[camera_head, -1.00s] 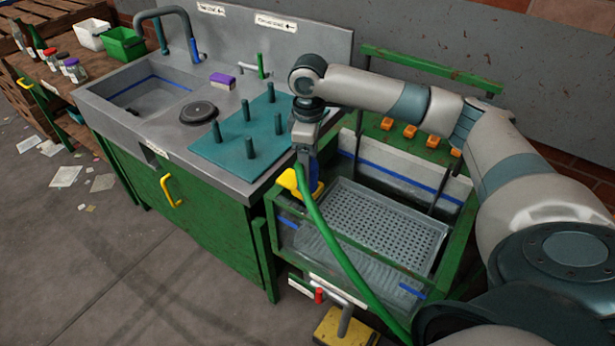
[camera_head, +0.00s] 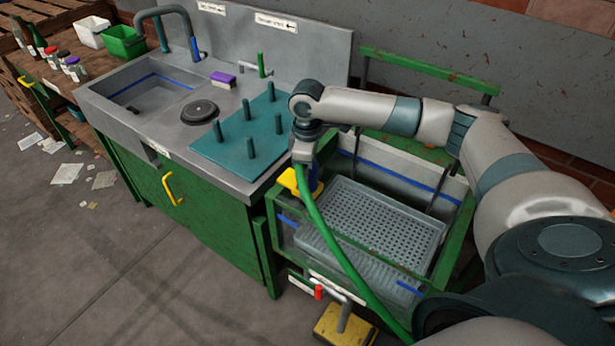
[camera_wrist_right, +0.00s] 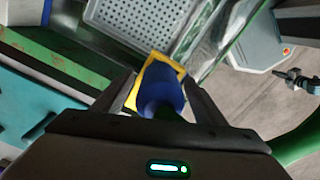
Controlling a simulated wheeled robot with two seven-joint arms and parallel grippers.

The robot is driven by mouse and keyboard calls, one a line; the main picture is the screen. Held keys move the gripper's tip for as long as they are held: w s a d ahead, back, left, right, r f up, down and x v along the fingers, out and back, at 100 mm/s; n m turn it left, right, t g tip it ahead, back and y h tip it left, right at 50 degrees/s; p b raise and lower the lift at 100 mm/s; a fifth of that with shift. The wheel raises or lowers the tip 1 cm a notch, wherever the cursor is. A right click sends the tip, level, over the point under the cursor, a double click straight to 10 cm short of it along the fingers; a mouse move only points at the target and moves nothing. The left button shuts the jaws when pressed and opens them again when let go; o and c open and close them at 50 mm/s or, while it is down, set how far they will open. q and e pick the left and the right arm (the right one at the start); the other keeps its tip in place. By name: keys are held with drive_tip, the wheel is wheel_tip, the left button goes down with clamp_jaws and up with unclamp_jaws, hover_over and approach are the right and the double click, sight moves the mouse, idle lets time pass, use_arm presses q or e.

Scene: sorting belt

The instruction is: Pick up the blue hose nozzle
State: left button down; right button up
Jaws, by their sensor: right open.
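The blue hose nozzle (camera_head: 315,179) sits in a yellow holder (camera_head: 289,181) at the near left corner of the rinse basin. A green hose (camera_head: 334,243) runs from it down to the lower right. My right gripper (camera_head: 309,162) is right over the nozzle, pointing down. In the right wrist view the blue nozzle (camera_wrist_right: 160,90) lies between the two spread fingers of the right gripper (camera_wrist_right: 162,88), with the yellow holder (camera_wrist_right: 155,68) around it. Whether the fingers touch the nozzle cannot be told. My left gripper is not in view.
The basin (camera_head: 455,250) has a green frame and holds a grey perforated tray (camera_head: 375,225). A teal peg board (camera_head: 215,150) lies on the steel counter just left of the gripper. A yellow pedal (camera_head: 330,327) is on the floor below.

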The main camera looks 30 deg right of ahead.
drive_tip(key=c, duration=1.3)
drive_tip(key=shift+r, duration=0.15)
drive_tip(key=shift+r, duration=0.6)
wheel_tip(320, 180, up, 9)
drive_tip(key=shift+f+b, duration=0.2)
drive_tip(key=shift+b, duration=1)
drive_tip(key=o, duration=0.5)
drive_tip(key=shift+a, duration=0.15)
drive_tip(key=shift+c, duration=0.8)
